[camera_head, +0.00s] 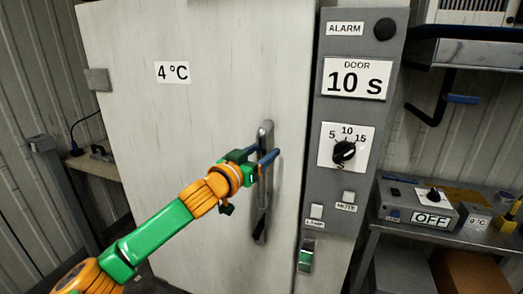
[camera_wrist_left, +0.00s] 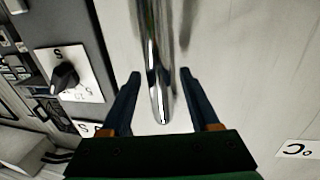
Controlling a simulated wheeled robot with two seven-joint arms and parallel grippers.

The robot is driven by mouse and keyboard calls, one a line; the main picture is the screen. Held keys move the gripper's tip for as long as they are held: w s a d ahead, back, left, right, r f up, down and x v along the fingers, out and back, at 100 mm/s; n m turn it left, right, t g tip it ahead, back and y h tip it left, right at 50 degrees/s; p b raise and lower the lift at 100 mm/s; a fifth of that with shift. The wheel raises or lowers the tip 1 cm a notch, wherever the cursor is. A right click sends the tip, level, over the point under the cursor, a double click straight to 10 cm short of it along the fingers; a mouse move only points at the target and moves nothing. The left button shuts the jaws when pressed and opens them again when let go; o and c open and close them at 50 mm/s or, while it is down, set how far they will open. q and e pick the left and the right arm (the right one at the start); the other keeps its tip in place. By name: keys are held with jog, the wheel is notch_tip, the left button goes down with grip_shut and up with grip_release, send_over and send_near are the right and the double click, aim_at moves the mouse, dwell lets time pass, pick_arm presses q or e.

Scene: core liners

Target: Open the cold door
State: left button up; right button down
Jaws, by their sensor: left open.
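The cold door (camera_head: 200,110) is a large pale panel with a "4 °C" label, and it looks closed in the head view. Its long vertical metal handle (camera_head: 262,200) is near the door's right edge. My left gripper (camera_head: 265,155) is at the handle's upper part, with its blue fingers on either side of it. In the left wrist view the gripper (camera_wrist_left: 158,85) is open, and the handle (camera_wrist_left: 158,75) lies between the two fingers, with gaps visible on both sides. Whether a finger touches it cannot be told. My right gripper is not seen.
A grey control panel (camera_head: 310,235) stands right of the door, with an alarm button (camera_head: 385,29), a "DOOR 10 s" sign (camera_head: 355,79), a dial (camera_head: 344,151) and switches. A bench (camera_head: 420,237) with a box marked "OFF" (camera_head: 432,220) is further right.

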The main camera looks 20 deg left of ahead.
pick_arm(q)
grip_shut()
dwell(1.4)
